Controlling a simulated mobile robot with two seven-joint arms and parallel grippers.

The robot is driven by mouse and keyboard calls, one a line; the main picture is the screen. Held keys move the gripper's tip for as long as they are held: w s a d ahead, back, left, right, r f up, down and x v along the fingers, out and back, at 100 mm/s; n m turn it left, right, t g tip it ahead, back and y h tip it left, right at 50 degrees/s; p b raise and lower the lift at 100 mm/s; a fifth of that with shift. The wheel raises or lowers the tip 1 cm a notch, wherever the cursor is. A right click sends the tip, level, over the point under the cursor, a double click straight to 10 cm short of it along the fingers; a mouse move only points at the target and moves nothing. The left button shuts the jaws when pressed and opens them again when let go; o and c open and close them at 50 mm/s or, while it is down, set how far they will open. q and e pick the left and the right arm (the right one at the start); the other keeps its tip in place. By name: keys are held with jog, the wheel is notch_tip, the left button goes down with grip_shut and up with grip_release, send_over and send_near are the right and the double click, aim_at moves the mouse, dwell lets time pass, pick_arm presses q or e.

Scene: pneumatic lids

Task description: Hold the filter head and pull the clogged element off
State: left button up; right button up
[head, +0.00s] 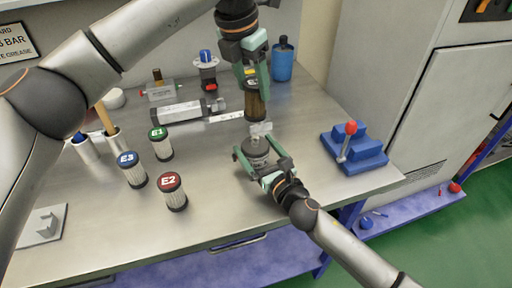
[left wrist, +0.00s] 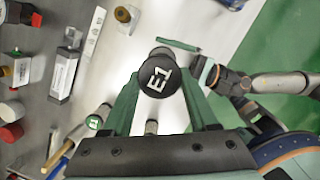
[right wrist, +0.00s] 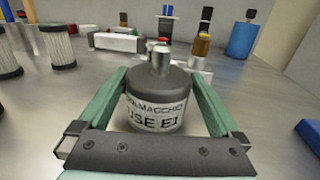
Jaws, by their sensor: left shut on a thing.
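The filter head (head: 257,153) stands on the bench as a dark grey body with a pale metal spigot on top. In the right wrist view the filter head (right wrist: 157,108) carries a label ending "USE E1", and its spigot is bare. My right gripper (head: 258,158) is open, with one finger on either side of the filter head. The clogged element (head: 256,104) is brown and hangs upright above the spigot, apart from it. My left gripper (head: 253,80) is shut on it.
Capped elements E1 (head: 161,145), E2 (head: 172,192) and E3 (head: 132,170) stand to the left. A silver cylinder (head: 180,112) lies behind them. A blue bottle (head: 283,60) stands at the back. A blue stepped block with a red-knobbed lever (head: 355,150) is at right.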

jog(key=shift+s, duration=0.1)
jog(key=v, duration=1.1)
jog(key=shift+s+d, duration=0.2)
jog(key=shift+s, duration=0.15)
jog(key=shift+s+d+f, duration=0.1)
jog(key=shift+s, duration=0.05)
